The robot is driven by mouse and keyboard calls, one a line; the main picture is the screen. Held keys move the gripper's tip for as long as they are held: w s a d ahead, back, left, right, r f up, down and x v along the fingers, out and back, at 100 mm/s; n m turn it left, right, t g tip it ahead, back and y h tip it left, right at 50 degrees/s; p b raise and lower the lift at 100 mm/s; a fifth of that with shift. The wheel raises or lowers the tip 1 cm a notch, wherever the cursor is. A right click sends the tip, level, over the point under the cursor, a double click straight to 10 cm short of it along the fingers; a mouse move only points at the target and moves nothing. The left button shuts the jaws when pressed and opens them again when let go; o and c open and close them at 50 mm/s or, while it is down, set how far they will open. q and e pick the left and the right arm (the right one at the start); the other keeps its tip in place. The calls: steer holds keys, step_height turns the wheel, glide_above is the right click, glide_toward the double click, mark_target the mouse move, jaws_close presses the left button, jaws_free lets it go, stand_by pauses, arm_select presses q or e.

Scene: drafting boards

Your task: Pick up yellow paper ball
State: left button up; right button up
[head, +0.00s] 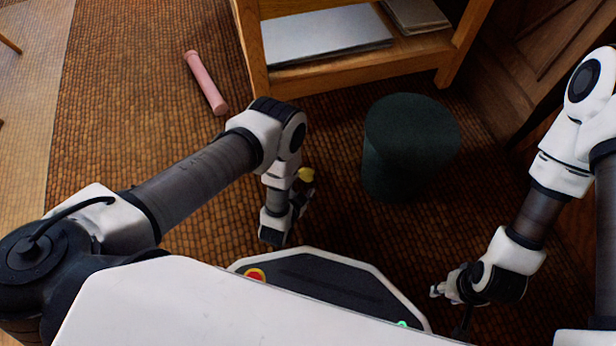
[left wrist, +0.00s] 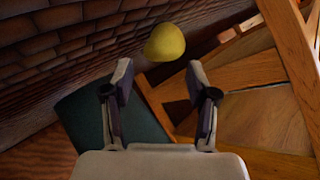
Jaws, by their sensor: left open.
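The yellow paper ball (head: 306,174) is small and rounded and lies just beyond my left gripper (head: 303,196) in the head view, partly behind the fingers and wrist. In the left wrist view the ball (left wrist: 165,43) is ahead of the fingertips, roughly centred across the gap. My left gripper (left wrist: 159,75) is open and empty, its two fingers apart and not touching the ball. My right gripper (head: 442,291) is low at the right, far from the ball; its fingers are too small and dark to judge.
A dark green round pouf (head: 410,145) stands right of the ball. A wooden shelf unit (head: 345,78) holding flat grey items is behind. A pink tube (head: 206,83) lies on the woven brown floor (head: 120,110) at the upper left. Floor between tube and shelf is clear.

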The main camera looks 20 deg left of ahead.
mark_target(307, 177)
arm_select(q)
steer(key=b+x, duration=0.3)
steer(key=x, duration=0.1)
steer(key=shift+w+f, duration=0.2)
steer(key=shift+w, duration=0.35)
steer(key=shift+r, duration=0.15)
steer(key=c, duration=0.4)
steer(key=shift+r, duration=0.15)
